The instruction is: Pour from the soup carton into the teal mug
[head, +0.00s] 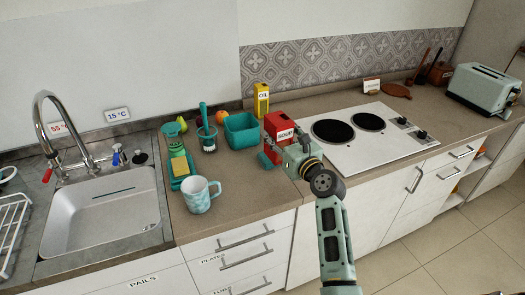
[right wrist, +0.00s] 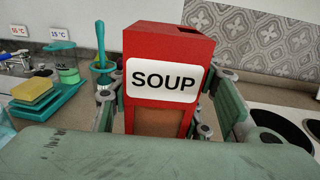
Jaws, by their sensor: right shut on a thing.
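The red soup carton (head: 279,122) is upright near the left edge of the stove, with its white SOUP label facing my right wrist camera (right wrist: 163,80). My right gripper (head: 284,150) is shut on the carton, one finger on each side of it in the right wrist view. The carton's bottom is hidden, so I cannot tell whether it touches the counter. The pale teal patterned mug (head: 198,196) stands upright at the counter's front, left of the carton, its handle to the right. My left gripper is not in view.
A teal bin (head: 242,132), a utensil cup (head: 207,138) and a yellow box (head: 261,100) stand behind and left of the carton. A teal tray with a sponge (head: 179,169) lies behind the mug. The sink (head: 100,215) is left, the stove (head: 372,150) right. Counter between mug and carton is clear.

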